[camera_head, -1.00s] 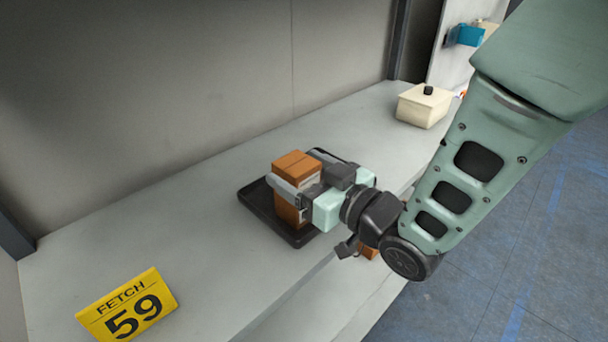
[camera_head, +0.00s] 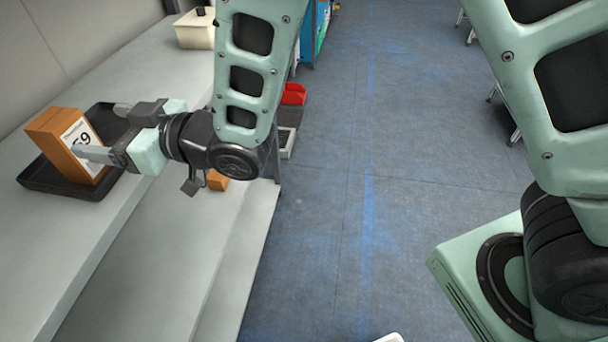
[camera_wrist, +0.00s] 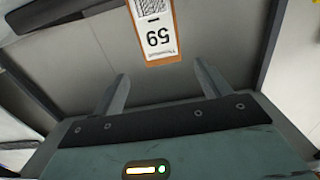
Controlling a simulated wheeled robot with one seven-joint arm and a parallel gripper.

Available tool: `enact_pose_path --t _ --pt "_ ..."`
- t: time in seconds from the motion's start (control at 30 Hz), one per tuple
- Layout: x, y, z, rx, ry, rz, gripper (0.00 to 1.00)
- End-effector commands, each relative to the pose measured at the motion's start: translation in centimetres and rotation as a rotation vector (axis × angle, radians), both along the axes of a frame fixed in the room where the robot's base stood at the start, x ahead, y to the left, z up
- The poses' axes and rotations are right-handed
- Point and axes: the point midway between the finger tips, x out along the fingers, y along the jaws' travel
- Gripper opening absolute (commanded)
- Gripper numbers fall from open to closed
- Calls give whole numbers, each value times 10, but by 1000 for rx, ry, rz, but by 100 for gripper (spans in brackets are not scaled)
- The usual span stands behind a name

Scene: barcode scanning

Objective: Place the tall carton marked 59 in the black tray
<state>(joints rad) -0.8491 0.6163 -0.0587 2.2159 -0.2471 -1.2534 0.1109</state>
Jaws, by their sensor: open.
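The tall orange-brown carton marked 59 (camera_head: 55,128) stands in the black tray (camera_head: 48,182) on the shelf at the left of the head view. Its white label faces my gripper. My gripper (camera_head: 97,129) is open, on the right side of the carton, and holds nothing. In the wrist view the carton (camera_wrist: 158,28) is at the top centre with its label upside down. It lies beyond the open fingertips (camera_wrist: 162,77), with a gap between. The carton's base is outside the wrist view.
A cream box with a black knob (camera_head: 196,32) stands farther along the shelf. A small orange carton (camera_head: 217,180) is on the lower level, below my wrist. A red bin (camera_head: 294,94) is beyond. The blue-grey floor (camera_head: 390,190) is largely clear.

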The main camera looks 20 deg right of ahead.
Motion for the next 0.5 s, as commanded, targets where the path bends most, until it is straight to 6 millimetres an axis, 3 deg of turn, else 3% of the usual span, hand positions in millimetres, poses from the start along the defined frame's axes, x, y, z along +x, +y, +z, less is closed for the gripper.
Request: enact_pose_path --t 0.17,0.27,0.37,0.5 --pt "5 -29 -4 -154 127 -90 76" --pt "-2 -60 -13 -298 252 -150 76" --pt "-22 -96 -23 -449 388 -197 76" --pt "-66 -150 -33 -661 581 -236 76"
